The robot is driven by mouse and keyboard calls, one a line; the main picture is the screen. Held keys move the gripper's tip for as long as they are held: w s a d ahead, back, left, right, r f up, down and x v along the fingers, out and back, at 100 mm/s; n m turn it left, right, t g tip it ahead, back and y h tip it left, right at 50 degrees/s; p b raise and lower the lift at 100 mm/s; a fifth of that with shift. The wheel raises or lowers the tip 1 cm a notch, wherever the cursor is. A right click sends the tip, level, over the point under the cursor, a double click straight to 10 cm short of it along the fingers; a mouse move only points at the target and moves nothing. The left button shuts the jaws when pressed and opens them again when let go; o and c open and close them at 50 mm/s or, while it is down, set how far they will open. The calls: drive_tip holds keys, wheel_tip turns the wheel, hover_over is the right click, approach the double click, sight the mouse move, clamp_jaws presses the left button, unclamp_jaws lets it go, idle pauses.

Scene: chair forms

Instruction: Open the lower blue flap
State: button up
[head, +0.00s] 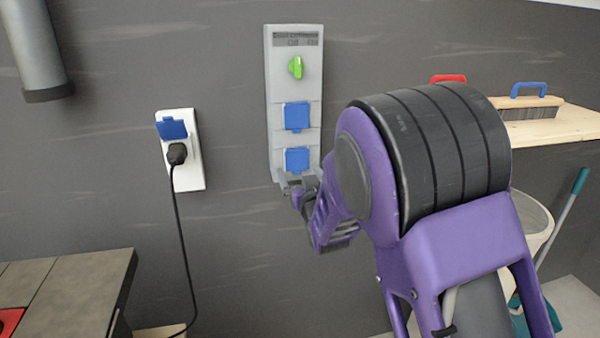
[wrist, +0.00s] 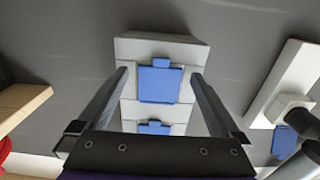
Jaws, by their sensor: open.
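The grey wall panel (head: 273,100) carries a green knob and two blue flaps, one above the other. The lower blue flap (head: 298,158) looks shut, flat against its socket; its bottom edge is close to my gripper (head: 299,182). The upper blue flap (head: 297,116) also looks shut. In the wrist view, which is turned upside down, the lower blue flap (wrist: 160,86) shows between the open fingers of my gripper (wrist: 160,74), and the upper blue flap (wrist: 154,128) is partly hidden below it. My gripper is empty; contact with the panel cannot be told.
A white socket (head: 194,170) with a raised blue flap and a black plug (head: 177,153) is left of the panel; its cable hangs down. A tiled table (head: 75,290) is at lower left. A wooden shelf (head: 560,127) with brushes and a bucket (head: 535,215) are right.

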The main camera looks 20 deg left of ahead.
drive_tip(key=shift+w+a, duration=0.2)
drive_tip(key=shift+w, duration=0.1)
clamp_jaws()
idle(0.4)
